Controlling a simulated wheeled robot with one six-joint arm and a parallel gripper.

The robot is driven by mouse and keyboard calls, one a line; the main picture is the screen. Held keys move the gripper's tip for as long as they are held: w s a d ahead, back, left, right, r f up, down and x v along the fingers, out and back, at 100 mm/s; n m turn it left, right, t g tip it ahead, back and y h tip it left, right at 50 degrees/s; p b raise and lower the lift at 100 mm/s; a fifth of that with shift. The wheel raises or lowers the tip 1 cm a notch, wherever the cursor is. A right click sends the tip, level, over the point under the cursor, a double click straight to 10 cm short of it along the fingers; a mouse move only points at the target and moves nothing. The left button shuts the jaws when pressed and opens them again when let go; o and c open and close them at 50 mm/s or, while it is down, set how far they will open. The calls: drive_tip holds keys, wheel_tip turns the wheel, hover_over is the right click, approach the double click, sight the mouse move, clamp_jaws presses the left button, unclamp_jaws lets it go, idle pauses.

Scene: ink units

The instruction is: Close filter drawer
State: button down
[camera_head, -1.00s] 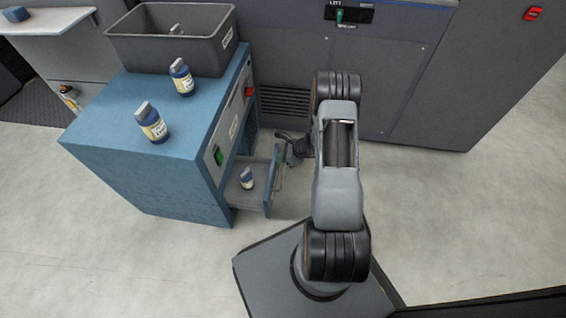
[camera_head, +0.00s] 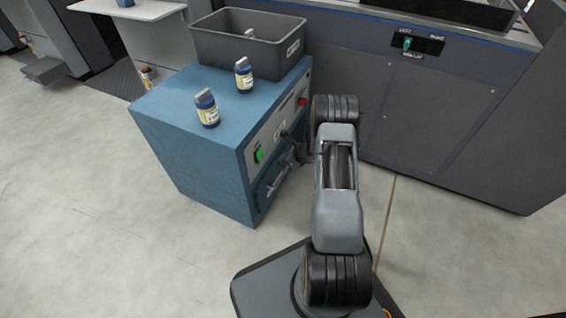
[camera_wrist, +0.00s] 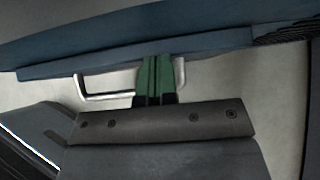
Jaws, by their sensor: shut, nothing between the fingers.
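The blue filter cabinet (camera_head: 190,150) stands left of my arm. Its filter drawer (camera_head: 266,190) is low in the front face and looks flush or nearly so; the drawer's inside no longer shows. In the wrist view the drawer front (camera_wrist: 60,66) is a thin blue strip with a pale bar handle (camera_wrist: 105,97). My gripper (camera_wrist: 155,78) has green fingers, shut and empty, with their tips at the drawer front beside the handle. In the head view my gripper (camera_head: 293,160) is partly hidden at the drawer. I cannot tell whether a small gap remains.
A large grey machine (camera_head: 430,110) stands behind and right. The floor (camera_head: 90,220) at left is clear.

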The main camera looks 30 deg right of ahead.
drive_tip(key=shift+w+a+r, duration=0.1)
drive_tip(key=shift+w+a, duration=0.05)
drive_tip(key=shift+w, duration=0.05)
drive_tip(key=s+d+f+p+v, duration=0.1)
drive_tip(key=p+v, duration=0.3)
drive_tip(key=v, duration=0.9)
drive_tip(key=shift+s+d+f, duration=0.2)
drive_tip(key=shift+s+f, duration=0.25)
drive_tip(key=shift+f, duration=0.15)
